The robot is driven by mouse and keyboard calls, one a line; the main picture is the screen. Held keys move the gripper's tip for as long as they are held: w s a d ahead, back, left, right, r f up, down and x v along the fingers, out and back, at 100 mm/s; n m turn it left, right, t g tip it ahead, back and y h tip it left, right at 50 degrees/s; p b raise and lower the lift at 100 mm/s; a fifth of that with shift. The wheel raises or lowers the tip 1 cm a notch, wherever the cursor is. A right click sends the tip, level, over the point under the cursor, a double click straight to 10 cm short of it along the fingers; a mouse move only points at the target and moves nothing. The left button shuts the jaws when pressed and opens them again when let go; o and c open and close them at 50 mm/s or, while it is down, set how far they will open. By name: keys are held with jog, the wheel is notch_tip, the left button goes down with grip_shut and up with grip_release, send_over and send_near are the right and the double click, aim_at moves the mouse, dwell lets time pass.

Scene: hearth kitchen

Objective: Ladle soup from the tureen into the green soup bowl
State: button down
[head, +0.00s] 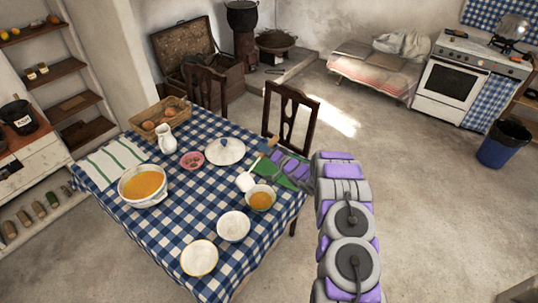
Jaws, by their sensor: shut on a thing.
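The tureen (143,200), a wide white bowl of orange soup, stands at the table's left. A smaller bowl (260,208) with orange soup in it stands near the right edge; its rim colour is too small to tell. A pale bowl (233,237) and a yellow-rimmed bowl (199,269) stand nearer the front, both seemingly empty. A white ladle (246,182) hangs just above and left of the soup-filled bowl, its handle slanting up right. My gripper (267,151) is shut on the handle, partly hidden by my arm. The ladle's inside is unclear.
A white lid (225,151), a pink dish (192,160), a white jug (167,138), an egg basket (160,119) and a striped towel (111,160) are on the checked table. A green cloth (268,173) lies under my arm. Chairs (289,112) stand behind.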

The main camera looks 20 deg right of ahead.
notch_tip(320, 180, down, 4)
jog(key=s+d+n+y, duration=0.1)
jog(key=s, duration=0.1)
jog(key=s+a+r+n+b, duration=0.1)
jog(key=s+a+n+b, duration=0.1)
jog(key=a+n, duration=0.1)
jog(key=s+a+r+n+b, duration=0.1)
jog(key=s+a+n+b, duration=0.1)
jog(key=a+n+b, duration=0.1)
jog(key=s+a+r+n+b, duration=0.2)
jog(key=a+n, duration=0.1)
jog(key=a, duration=0.1)
jog(key=shift+a+g, duration=0.2)
jog(key=shift+g, duration=0.1)
jog(key=s+a+n+b, duration=0.4)
jog(key=a+n+b, duration=0.3)
jog(key=b, duration=0.3)
jog(key=shift+a+r+b, duration=0.15)
jog(key=shift+r+b, duration=0.15)
